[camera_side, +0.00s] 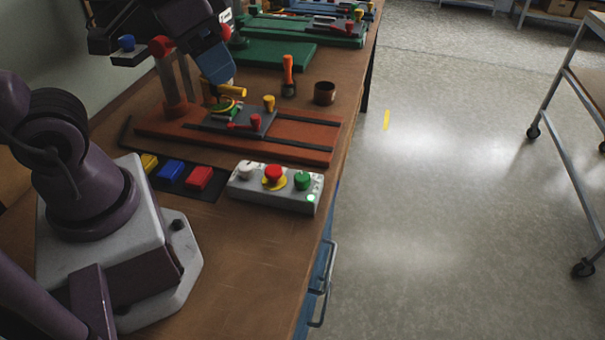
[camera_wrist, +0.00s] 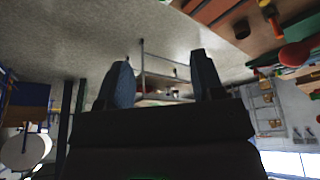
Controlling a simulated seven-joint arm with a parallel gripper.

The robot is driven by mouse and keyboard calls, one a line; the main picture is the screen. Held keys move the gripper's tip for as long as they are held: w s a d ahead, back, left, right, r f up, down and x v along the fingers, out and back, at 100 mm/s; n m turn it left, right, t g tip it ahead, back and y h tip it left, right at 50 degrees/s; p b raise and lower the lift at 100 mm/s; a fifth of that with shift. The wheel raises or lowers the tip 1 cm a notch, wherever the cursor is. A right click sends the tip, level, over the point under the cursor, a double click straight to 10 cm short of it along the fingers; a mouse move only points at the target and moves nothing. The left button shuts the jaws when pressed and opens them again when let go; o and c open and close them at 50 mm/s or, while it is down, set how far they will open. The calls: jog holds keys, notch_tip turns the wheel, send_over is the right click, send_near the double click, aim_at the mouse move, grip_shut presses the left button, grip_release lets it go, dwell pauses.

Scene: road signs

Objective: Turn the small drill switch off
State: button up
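The small drill stands on an orange-red base plate (camera_side: 290,150) in the side view. A grey control box (camera_side: 250,190) on the bench has a white button (camera_side: 247,170), a red button (camera_side: 272,174) with a yellow collar and a green button (camera_side: 302,181). A small green lamp (camera_side: 310,198) on it glows. I cannot tell which control is the drill switch. My gripper (camera_wrist: 160,62) is open and empty in the wrist view, its blue-grey fingers well apart.
A dark tray with yellow, blue and red blocks (camera_side: 172,172) lies left of the box. An orange-handled tool (camera_side: 288,75) and a brown cup (camera_side: 325,93) stand behind the base plate. A green-based machine is farther back. The front bench top is clear; a trolley (camera_side: 570,140) stands right.

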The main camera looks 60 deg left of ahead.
jog(key=w+f+n+g, duration=0.1)
jog(key=w+f+g, duration=0.2)
jog(key=w+f, duration=0.25)
jog(key=n+g, duration=0.2)
jog(key=n, duration=0.5)
send_near(302, 177)
jog(key=f, duration=0.9)
jog(key=shift+s+f, duration=0.25)
jog(key=shift+f, duration=0.05)
jog(key=shift+c, duration=0.2)
jog(key=c, duration=0.9)
